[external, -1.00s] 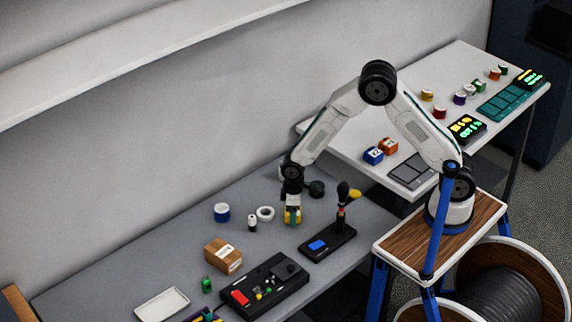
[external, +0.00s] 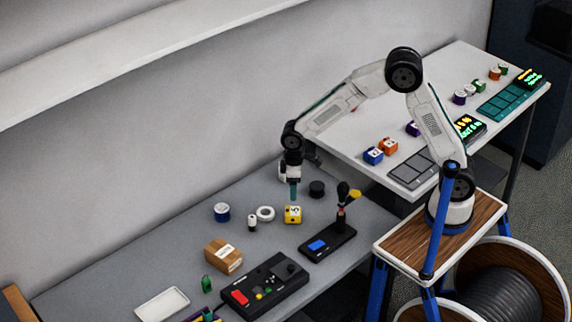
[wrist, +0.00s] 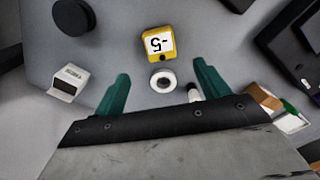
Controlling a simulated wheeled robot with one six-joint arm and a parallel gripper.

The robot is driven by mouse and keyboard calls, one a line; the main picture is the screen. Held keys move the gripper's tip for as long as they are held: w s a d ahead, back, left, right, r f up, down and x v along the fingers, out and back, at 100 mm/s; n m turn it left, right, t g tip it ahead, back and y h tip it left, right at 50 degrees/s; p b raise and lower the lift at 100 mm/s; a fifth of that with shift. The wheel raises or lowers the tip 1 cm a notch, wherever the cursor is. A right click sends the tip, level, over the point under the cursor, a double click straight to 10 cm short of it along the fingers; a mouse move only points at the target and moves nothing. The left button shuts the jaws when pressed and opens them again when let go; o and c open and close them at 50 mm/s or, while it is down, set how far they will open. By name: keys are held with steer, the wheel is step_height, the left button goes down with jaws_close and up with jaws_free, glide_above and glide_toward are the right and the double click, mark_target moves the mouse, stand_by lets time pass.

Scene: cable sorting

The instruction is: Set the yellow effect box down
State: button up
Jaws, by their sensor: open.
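The yellow effect box (external: 293,214) sits on the grey bench, in the clear space left of the black stand with the blue patch. In the wrist view the yellow effect box (wrist: 158,44) shows a white label reading "-5" and lies beyond the fingertips, between their lines. My gripper (external: 293,190) is above the box and apart from it. In the wrist view my gripper (wrist: 160,78) has its two green fingers spread wide with nothing held between them.
A black cylinder (external: 316,188) stands behind right. A black control box (external: 264,286) and cardboard box (external: 223,256) lie nearer the front.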

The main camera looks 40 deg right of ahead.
steer(key=s+d+r+m, duration=0.2)
steer(key=s+d+r, duration=0.2)
steer(key=d+r, duration=0.5)
steer(key=s+d+r+m, duration=0.35)
steer(key=d+r, duration=0.45)
steer(key=d, duration=0.4)
steer(key=s+d+r+m, duration=0.1)
steer(key=s+d, duration=0.4)
steer(key=s, duration=0.4)
steer(key=s+d+r+m+t, duration=0.1)
steer(key=s+d+m, duration=0.1)
steer(key=s+d, duration=0.4)
steer(key=s, duration=0.3)
steer(key=shift+s+r, duration=0.3)
steer(key=shift+r, duration=0.05)
